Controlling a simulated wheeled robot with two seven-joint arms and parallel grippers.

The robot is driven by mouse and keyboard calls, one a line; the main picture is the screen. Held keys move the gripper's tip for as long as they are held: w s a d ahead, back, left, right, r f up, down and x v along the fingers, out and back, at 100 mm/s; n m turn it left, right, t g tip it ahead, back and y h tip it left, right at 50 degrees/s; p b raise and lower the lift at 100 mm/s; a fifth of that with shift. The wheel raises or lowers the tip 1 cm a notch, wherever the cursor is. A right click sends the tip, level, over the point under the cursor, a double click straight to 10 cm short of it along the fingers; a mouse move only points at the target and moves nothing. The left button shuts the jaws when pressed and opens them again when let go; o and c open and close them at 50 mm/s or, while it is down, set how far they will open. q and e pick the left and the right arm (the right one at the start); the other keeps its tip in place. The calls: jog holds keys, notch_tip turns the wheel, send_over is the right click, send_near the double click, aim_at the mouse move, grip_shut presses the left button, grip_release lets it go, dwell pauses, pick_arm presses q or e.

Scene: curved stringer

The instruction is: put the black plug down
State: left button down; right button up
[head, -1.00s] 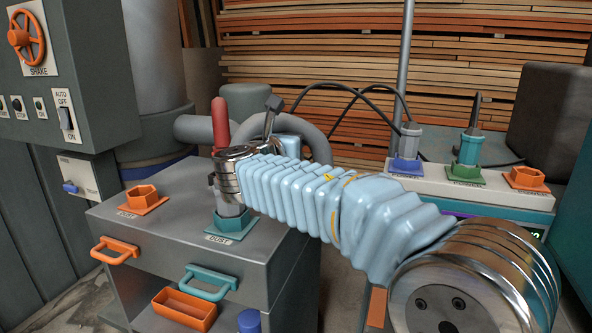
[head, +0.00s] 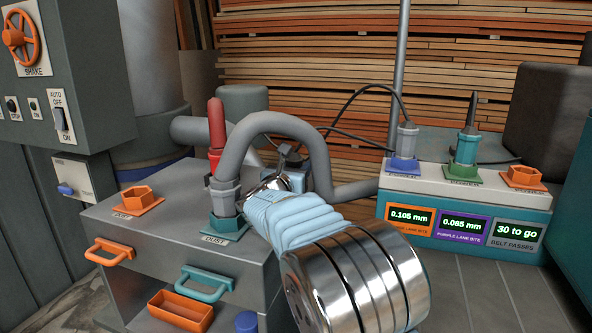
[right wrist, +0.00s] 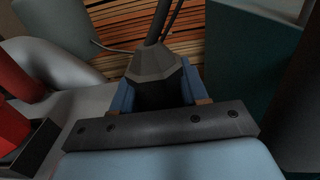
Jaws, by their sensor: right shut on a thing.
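The black plug (right wrist: 150,75) is held between the blue-padded fingers of my right gripper (right wrist: 158,92), with its cable rising away from me in the right wrist view. In the head view my right gripper (head: 288,175) is above the right side of the grey cabinet, beside the grey hose. The plug there is mostly hidden by the gripper and hose; only a small dark part (head: 285,150) shows. I cannot tell whether it touches anything. My left gripper is not in view.
A grey hose (head: 268,122) arches from the teal DUST port (head: 226,228). An orange socket (head: 137,199) is at the cabinet's left. The console (head: 455,192) holds a grey plug (head: 407,140), a teal plug (head: 467,147) and an empty orange socket (head: 524,177). A red handle (head: 216,125) stands behind.

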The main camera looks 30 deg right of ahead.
jog(key=shift+f, duration=0.1)
jog(key=shift+f, duration=0.15)
jog(key=o, duration=1.1)
jog(key=shift+r, duration=0.25)
jog(key=v, duration=0.7)
jog(key=shift+s+a, duration=0.1)
jog(key=shift+a, duration=0.15)
jog(key=shift+s, duration=0.1)
